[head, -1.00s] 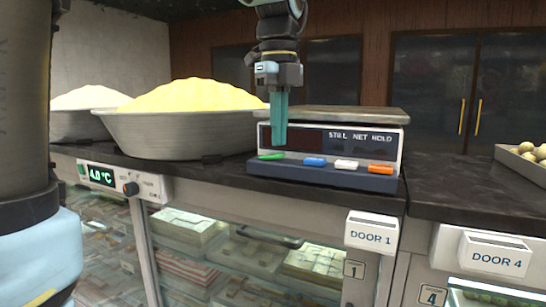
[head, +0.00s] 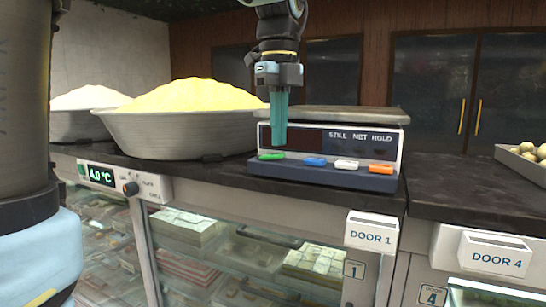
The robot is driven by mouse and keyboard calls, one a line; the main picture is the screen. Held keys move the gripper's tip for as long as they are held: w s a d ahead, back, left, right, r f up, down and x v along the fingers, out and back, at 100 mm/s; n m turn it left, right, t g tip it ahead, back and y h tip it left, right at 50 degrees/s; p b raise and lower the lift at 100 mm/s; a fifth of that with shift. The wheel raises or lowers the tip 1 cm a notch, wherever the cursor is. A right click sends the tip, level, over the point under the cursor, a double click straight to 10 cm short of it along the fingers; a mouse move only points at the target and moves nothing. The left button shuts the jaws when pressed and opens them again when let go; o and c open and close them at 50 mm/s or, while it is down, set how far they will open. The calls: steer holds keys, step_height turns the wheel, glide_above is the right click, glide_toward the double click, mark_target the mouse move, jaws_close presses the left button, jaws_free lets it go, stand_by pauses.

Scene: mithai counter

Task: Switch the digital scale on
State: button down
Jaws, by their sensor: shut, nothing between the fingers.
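The digital scale (head: 388,138) stands on the dark counter, with a flat metal pan (head: 360,115) on top. Its display panel is dark except for the small words "STILL NET HOLD"; my fingers hide part of its left side. Along its sloped front are a green button (head: 271,156), a blue button (head: 314,162), a white button (head: 347,165) and an orange button (head: 381,169). My gripper (head: 279,144) points down with its teal fingers shut and empty. The fingertips are in front of the display's left part, just above and right of the green button; I cannot tell whether they touch anything.
A wide metal bowl of yellow food (head: 160,134) stands close left of the scale, with another bowl (head: 75,126) behind it. A tray of round sweets (head: 520,158) is at the far right. Below the counter (head: 460,185) is a glass-fronted case.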

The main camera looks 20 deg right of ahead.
mark_target(279, 154)
steer(key=shift+f+b, duration=0.6)
steer(key=shift+f, duration=0.4)
stand_by(0.4)
step_height(279, 154, up, 7)
steer(key=p, duration=0.6)
steer(key=shift+r+p, duration=0.1)
steer(key=shift+p, duration=0.25)
stand_by(0.3)
